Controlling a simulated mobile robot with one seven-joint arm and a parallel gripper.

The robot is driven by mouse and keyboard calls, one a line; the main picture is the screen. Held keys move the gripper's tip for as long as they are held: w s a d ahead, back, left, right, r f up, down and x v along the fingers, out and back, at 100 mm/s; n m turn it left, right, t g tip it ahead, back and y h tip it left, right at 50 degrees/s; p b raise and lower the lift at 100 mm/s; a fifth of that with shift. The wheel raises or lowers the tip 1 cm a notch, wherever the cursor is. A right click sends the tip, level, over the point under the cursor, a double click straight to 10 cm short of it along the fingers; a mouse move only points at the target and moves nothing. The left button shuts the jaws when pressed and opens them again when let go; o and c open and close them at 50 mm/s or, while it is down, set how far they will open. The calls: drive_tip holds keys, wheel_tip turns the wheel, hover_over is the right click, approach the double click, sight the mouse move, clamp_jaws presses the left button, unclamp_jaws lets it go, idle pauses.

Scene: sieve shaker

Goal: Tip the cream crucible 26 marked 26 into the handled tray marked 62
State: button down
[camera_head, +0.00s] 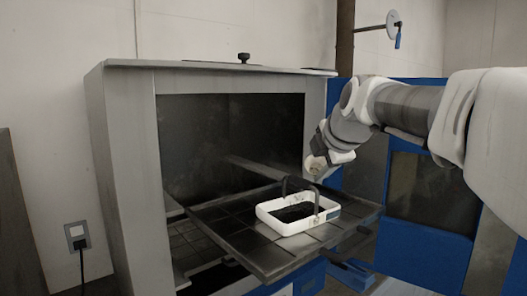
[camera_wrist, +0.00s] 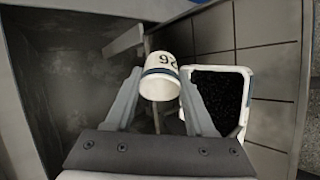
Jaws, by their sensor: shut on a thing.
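The cream crucible 26 (camera_wrist: 161,62) shows in the wrist view with dark figures and a blue band on its side. My gripper (camera_wrist: 160,78) is shut on it, one finger on each side. In the head view, my gripper (camera_head: 317,168) holds the crucible a little above the back right of the handled tray. The crucible looks tilted; its contents cannot be made out. The handled tray (camera_head: 283,227) is white with dark handles and holds dark granular material. Its white rim (camera_wrist: 246,78) shows to the crucible's right in the wrist view. No 62 is readable.
The tray stands on a dark tiled shelf (camera_head: 240,244) that juts from a grey cabinet (camera_head: 122,170) with a dark open chamber. A blue frame with a dark panel (camera_head: 432,190) stands to the right. Bare shelf surrounds the tray.

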drive_tip(key=shift+w+r+m+g+y+p, duration=0.2)
drive_tip(key=shift+g+p, duration=0.35)
drive_tip(key=shift+p, duration=0.9)
drive_tip(key=shift+r+m+g+y+p, duration=0.1)
drive_tip(key=shift+r+g+p, duration=0.35)
drive_tip(key=shift+p, duration=0.95)
drive_tip(key=shift+f, duration=0.25)
drive_tip(key=shift+f+g, duration=0.15)
drive_tip(key=shift+g, duration=0.15)
drive_tip(key=shift+d+r+p, duration=0.1)
drive_tip(key=shift+r+p, duration=0.2)
drive_tip(key=shift+p, duration=0.75)
drive_tip(key=g+p, duration=0.1)
drive_tip(key=p, duration=0.3)
drive_tip(key=g+y+p, duration=0.1)
drive_tip(key=g+p, duration=0.1)
drive_tip(key=p, duration=0.2)
drive_tip(key=shift+w+r+m, duration=0.15)
drive_tip(key=shift+r+m, duration=0.15)
drive_tip(key=shift+m, duration=0.1)
drive_tip(key=shift+f+g+p, duration=0.1)
drive_tip(key=shift+g+p, duration=0.4)
drive_tip(key=shift+p, duration=0.25)
drive_tip(key=shift+f, duration=0.15)
